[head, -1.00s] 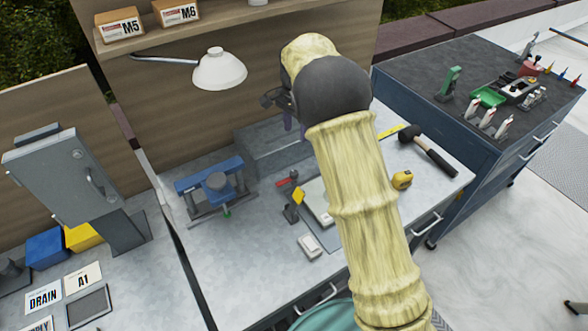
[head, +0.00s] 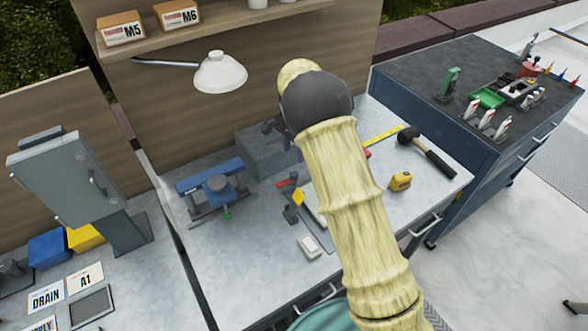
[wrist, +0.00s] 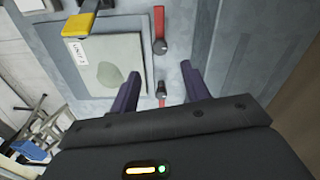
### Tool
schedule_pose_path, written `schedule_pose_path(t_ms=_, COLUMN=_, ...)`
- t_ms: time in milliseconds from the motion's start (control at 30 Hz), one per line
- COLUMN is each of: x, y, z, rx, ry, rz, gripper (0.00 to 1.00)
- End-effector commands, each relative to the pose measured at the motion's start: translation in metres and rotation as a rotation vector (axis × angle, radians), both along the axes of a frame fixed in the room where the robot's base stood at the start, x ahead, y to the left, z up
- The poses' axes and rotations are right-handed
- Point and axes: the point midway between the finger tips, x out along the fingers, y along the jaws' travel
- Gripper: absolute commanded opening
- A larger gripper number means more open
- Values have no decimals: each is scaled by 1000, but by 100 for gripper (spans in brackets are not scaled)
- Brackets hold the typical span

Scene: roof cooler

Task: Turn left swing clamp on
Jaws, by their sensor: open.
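My gripper (wrist: 160,70) is open and empty, its two purple fingers spread over the fixture plate. A small red-tipped lever (wrist: 161,89) shows between the fingers, with no visible contact. A longer red handle (wrist: 159,28) on a grey round base stands beyond the fingertips. A yellow-handled clamp (wrist: 78,23) is at upper left, its arm beside a pale plate (wrist: 105,62) marked UNIT. In the head view the yellow handle (head: 298,197) and a red handle (head: 287,182) show left of my arm, which hides much of the fixture. I cannot tell which part is the left swing clamp.
A blue vise-like tool (head: 217,185) stands left of the fixture. A white block (head: 310,246), a yellow tape measure (head: 400,181) and a mallet (head: 430,152) lie on the bench. A lamp (head: 220,72) hangs above. The bench front is mostly clear.

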Motion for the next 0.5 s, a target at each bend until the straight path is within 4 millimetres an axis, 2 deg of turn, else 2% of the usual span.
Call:
schedule_pose_path(t_ms=300, x=-1, y=0, z=-56, rx=-1, ry=4, rz=0, gripper=47)
schedule_pose_path(t_ms=500, x=0, y=-1, z=-85, rx=0, ry=1, rz=-1, gripper=47)
